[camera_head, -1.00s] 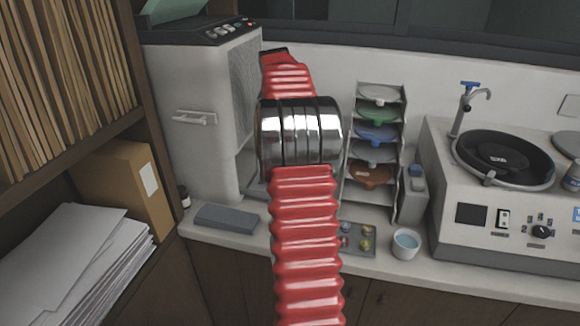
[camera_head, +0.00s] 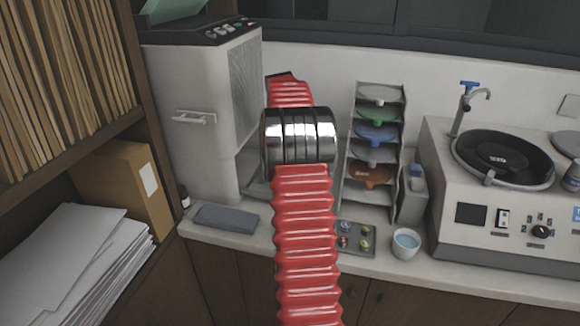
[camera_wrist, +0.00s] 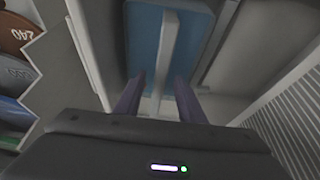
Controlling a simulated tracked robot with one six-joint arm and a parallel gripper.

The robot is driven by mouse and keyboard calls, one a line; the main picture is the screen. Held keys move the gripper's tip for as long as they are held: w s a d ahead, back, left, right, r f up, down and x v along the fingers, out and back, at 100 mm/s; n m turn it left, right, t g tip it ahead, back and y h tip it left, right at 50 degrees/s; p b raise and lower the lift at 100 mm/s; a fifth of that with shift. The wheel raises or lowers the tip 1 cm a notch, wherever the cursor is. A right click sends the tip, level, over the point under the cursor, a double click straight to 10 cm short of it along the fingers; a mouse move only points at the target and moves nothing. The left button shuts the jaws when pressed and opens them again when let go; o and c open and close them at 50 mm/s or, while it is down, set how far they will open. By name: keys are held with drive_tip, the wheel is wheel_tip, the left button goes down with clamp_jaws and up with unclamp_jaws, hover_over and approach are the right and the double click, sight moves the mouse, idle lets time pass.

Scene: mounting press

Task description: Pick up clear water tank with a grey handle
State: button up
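The water tank (camera_wrist: 143,45) shows at the top of the wrist view as a clear, blue-tinted box. Its grey handle (camera_wrist: 165,52) runs along it as a narrow bar. My gripper (camera_wrist: 157,88) is open, with one dark purple finger on each side of the handle's line. Gaps show between the fingers and the handle, and I cannot tell how deep the fingers reach around it. In the head view my red arm hides the gripper and the tank, beside the tall white machine (camera_head: 205,110).
A rack (camera_head: 402,170) of coloured discs stands right of my arm. A small tray (camera_head: 355,238), a cup (camera_head: 405,243) and a polishing machine (camera_head: 500,215) stand further right. A grey slab (camera_head: 227,218) lies at the counter's front left. Shelves with papers (camera_head: 75,260) are at left.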

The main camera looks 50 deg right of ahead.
drive_tip(key=shift+d+f, duration=0.2)
drive_tip(key=shift+f, duration=0.3)
drive_tip(key=shift+w+f, duration=0.1)
drive_tip(key=shift+x, duration=2.5)
drive_tip(key=shift+d, duration=0.2)
drive_tip(key=shift+c, duration=0.4)
clamp_jaws()
